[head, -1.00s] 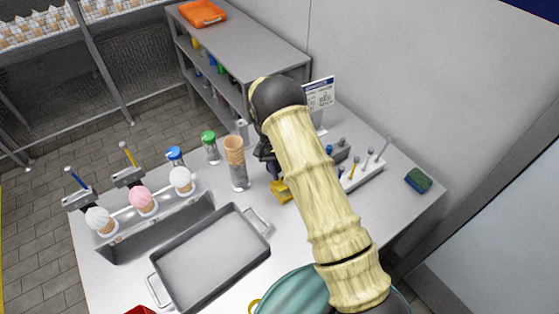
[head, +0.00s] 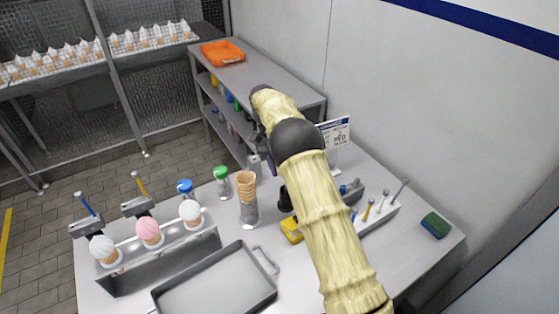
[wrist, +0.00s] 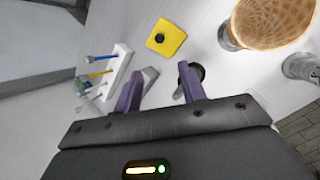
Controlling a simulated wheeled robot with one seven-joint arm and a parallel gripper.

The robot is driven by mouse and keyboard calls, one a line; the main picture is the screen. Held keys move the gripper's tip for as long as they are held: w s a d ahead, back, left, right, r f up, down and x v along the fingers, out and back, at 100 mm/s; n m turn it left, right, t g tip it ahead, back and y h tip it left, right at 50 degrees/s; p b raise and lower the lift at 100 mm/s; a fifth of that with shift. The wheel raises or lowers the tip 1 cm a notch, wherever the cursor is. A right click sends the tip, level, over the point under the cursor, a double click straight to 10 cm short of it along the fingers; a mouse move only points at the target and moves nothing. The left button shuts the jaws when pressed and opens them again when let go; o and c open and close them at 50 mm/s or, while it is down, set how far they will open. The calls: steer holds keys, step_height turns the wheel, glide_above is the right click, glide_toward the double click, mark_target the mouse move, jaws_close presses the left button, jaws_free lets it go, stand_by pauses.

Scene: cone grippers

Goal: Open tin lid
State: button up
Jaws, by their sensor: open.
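I cannot make out a tin or its lid for sure in either view. My gripper (wrist: 160,82) is open, with its two purple fingers apart and nothing held between them. A yellow block with a black knob (wrist: 166,37) lies on the table ahead of the fingers; it also shows beside my arm in the head view (head: 291,230). A dark round thing (wrist: 199,72) is partly hidden behind the right finger. A grey piece (wrist: 150,74) shows by the left finger. In the head view my arm hides most of the gripper.
A cone stack (head: 247,186) stands in a clear holder. A green-capped jar (head: 222,181) and a blue-capped jar (head: 186,188) stand nearby. A cone rack (head: 158,262), metal tray (head: 273,290), tool holder (head: 380,214), sign (head: 334,132) and sponge (head: 436,225) share the table.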

steer(key=shift+v, duration=1.15)
steer(key=shift+c, duration=0.2)
